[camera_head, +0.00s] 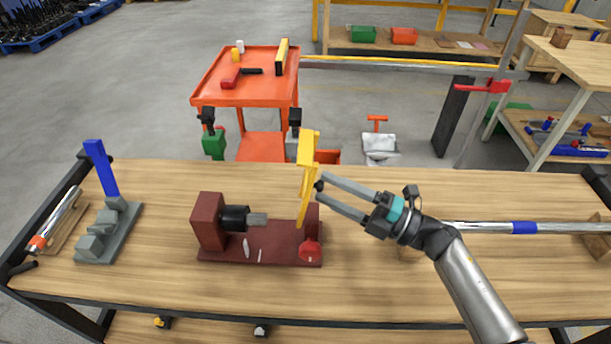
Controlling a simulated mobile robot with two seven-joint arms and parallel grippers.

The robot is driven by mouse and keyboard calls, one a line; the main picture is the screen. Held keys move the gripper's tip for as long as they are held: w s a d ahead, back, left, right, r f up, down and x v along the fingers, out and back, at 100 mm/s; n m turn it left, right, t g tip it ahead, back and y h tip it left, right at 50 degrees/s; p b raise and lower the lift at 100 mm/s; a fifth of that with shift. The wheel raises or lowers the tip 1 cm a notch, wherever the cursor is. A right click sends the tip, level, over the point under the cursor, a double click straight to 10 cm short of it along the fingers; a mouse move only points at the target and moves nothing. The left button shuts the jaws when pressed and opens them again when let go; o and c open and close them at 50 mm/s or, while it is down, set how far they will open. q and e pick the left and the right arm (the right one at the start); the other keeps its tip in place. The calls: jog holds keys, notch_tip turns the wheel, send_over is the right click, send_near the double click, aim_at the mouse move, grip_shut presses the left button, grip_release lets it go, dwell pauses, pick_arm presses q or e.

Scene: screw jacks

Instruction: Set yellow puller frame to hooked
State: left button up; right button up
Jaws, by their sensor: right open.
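The yellow puller frame (305,178) stands upright, slightly tilted, at the right end of a dark red fixture (262,249) on the workbench. Its wider yellow head is at the top and a thin bar runs down toward the fixture's right block. The fixture also carries a dark red block on the left with a black and grey cylinder (237,218). My right gripper (318,191) is open just right of the frame, with its fingers pointing left at the bar. I cannot tell whether a fingertip touches the frame. My left gripper is not in view.
A grey fixture with a blue lever (101,168) stands at the bench's left. A metal bar with a blue band (524,228) rests on wooden supports at the right. An orange cart (212,91) stands behind the bench. The bench front (340,300) is clear.

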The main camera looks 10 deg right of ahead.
aim_at(306, 179)
jog(key=x, duration=0.5)
jog(key=shift+w+a, duration=0.2)
jog(key=shift+a, duration=0.05)
grip_shut()
dwell(1.2)
